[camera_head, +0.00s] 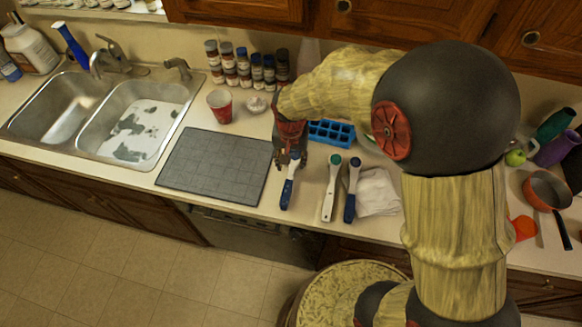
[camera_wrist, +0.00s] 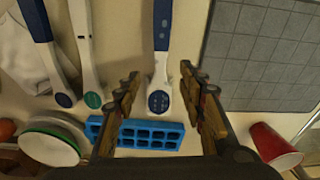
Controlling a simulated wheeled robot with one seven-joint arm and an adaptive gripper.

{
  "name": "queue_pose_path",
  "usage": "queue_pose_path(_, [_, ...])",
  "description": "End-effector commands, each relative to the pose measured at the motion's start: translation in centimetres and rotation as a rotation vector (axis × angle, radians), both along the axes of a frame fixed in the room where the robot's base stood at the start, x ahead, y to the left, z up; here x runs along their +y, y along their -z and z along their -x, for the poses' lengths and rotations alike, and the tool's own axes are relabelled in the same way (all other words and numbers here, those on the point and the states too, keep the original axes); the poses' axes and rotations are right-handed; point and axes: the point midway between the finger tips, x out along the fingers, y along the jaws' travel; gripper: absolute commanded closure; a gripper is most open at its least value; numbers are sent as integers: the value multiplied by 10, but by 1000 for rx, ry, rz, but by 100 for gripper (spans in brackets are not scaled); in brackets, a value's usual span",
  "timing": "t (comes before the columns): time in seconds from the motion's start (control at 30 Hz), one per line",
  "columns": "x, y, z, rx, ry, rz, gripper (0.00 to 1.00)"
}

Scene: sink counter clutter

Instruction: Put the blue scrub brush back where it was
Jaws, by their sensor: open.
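A blue-and-white brush (camera_head: 287,195) lies on the counter just right of the grey mat, its blue handle towards the front edge. My gripper (camera_head: 290,160) is over its far, white end. In the wrist view my gripper (camera_wrist: 160,76) is open, with a finger on either side of the brush (camera_wrist: 162,28) and gaps between. A second blue-handled brush (camera_head: 350,206) lies further right and shows at left in the wrist view (camera_wrist: 36,20). Between them lies a white brush with a green end (camera_head: 330,195). I cannot tell which blue one the task means.
The grey mat (camera_head: 215,165) lies left of the brushes, beside the double sink (camera_head: 183,115). A blue tray (camera_head: 332,131), a red cup (camera_head: 220,105) and several spice jars (camera_head: 243,68) stand behind. A white cloth (camera_head: 378,192) lies by the right brush.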

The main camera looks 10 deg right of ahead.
Motion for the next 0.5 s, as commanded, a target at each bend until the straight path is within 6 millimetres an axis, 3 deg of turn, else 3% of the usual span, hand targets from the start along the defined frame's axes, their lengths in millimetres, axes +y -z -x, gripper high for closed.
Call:
queue_pose_path(0.1, [0,-16,1,-1,0,-1,60])
queue_pose_path(0.4, [0,-29,3,-2,-1,-1,60])
queue_pose_path(0.5, [-6,-48,6,-25,-12,-5,60])
